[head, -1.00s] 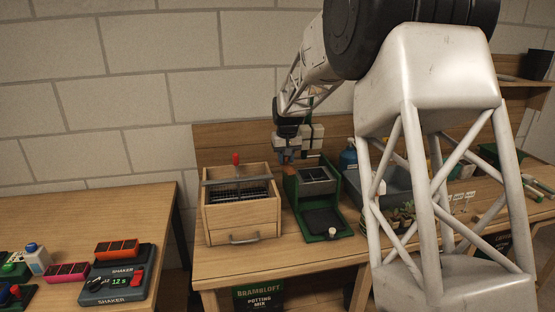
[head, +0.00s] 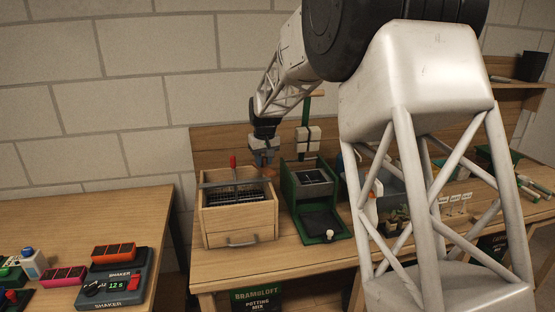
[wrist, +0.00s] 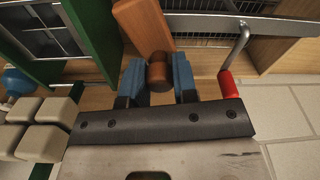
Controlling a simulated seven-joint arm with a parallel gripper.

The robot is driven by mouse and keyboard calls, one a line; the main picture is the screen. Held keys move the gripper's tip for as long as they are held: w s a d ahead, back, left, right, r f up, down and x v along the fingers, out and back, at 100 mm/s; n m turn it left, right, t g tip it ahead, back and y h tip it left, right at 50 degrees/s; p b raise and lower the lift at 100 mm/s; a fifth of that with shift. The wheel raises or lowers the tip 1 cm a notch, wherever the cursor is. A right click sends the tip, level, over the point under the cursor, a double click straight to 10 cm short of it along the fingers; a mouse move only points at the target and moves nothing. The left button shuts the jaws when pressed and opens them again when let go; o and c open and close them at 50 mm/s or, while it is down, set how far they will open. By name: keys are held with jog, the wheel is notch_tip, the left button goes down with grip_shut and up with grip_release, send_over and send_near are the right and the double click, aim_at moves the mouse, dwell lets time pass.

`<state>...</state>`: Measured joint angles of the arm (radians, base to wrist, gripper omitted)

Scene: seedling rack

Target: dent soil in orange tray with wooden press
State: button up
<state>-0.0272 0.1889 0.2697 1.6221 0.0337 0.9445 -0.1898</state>
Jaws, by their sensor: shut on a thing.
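The orange tray (head: 114,253), with several dark soil cells, sits on the shaker on the left table. My gripper (head: 264,157) hangs over the right bench, between the wooden box and the green stand. In the wrist view its blue fingers (wrist: 159,78) are shut on the round brown handle of the wooden press (wrist: 158,73). The orange-brown wooden body (wrist: 143,24) of the press shows past the handle. I see no dents in the tray's soil at this size.
A wooden box (head: 240,222) with a sieve and a red-handled bar (head: 233,161) stands left below my gripper. A green stand (head: 318,226) with a post and pale pads is close on the right. A pink tray (head: 65,275) lies left of the shaker (head: 125,285). A gap separates the two tables.

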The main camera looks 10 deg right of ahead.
jog(key=a+n, duration=0.1)
jog(key=a, duration=0.2)
jog(key=s+a, duration=0.1)
jog(key=a, duration=0.2)
jog(key=a+n, duration=0.1)
jog(key=a, duration=0.3)
jog(key=shift+s+r+n, duration=0.25)
jog(key=shift+r+n, duration=0.05)
jog(key=s+a+f+n, duration=0.2)
jog(key=s+a, duration=0.3)
jog(key=a, duration=0.8)
jog(key=s+a+f+n, duration=0.1)
jog(key=s+a+n, duration=0.4)
jog(key=a, duration=0.8)
jog(key=s+a+f+n+g+y, duration=0.1)
jog(key=s+a+n, duration=0.3)
jog(key=a, duration=0.9)
jog(key=shift+s+a+f, duration=0.25)
jog(key=shift+s+f, duration=0.35)
jog(key=shift+f, duration=0.25)
jog(key=shift+f, duration=0.15)
send_over(113, 249)
jog(key=shift+f, duration=2.8)
